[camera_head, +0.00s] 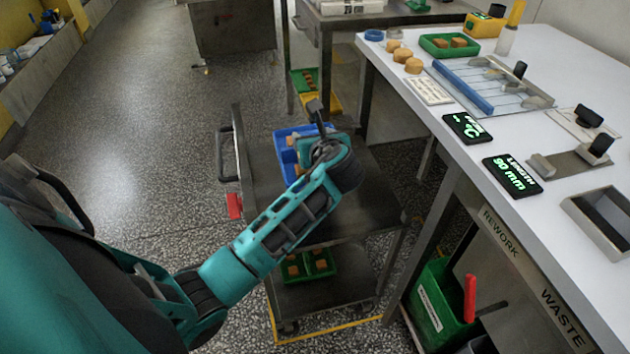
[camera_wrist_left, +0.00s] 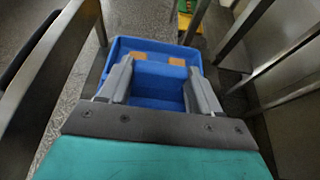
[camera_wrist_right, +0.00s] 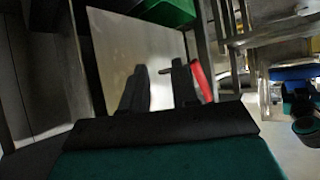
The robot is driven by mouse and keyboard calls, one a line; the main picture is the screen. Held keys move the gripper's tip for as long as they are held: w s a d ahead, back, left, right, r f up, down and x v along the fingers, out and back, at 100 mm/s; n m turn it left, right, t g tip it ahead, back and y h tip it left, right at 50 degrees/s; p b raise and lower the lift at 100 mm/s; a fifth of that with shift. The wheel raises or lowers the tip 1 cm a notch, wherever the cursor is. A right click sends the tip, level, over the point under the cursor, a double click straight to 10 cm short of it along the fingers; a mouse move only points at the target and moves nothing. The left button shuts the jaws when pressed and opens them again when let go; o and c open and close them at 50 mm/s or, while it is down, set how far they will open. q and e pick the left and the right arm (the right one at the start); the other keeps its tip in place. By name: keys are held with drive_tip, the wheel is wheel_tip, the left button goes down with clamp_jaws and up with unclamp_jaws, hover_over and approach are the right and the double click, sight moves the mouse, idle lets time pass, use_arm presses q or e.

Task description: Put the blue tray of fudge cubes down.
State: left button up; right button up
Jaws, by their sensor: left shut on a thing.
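The blue tray (camera_head: 285,138) is over the upper shelf of the metal cart (camera_head: 370,205), partly hidden by my left arm. I cannot tell whether its base touches the shelf. In the left wrist view the blue tray (camera_wrist_left: 125,45) shows brown fudge cubes (camera_wrist_left: 187,54) inside near its far side. My left gripper (camera_wrist_left: 160,68) is shut on the tray's near side, a finger at either side of a blue part. My right gripper (camera_wrist_right: 160,70) shows only in its own wrist view, with its fingers apart and nothing between them; a red handle (camera_wrist_right: 202,82) is just right of it.
A green tray of cubes (camera_head: 321,265) is on the cart's lower shelf. The cart's raised handle side (camera_head: 240,150) stands left of the blue tray. The white worktable (camera_head: 440,95) is at the right, with a green bin (camera_head: 440,300) below. The speckled floor at left is clear.

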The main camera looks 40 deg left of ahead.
use_arm(q)
wheel_tip(320, 180, down, 11)
drive_tip(key=b, duration=0.4)
drive_tip(key=shift+r, duration=0.15)
drive_tip(key=o, duration=1.5)
drive_tip(key=shift+f, duration=0.2)
drive_tip(key=shift+r, duration=0.15)
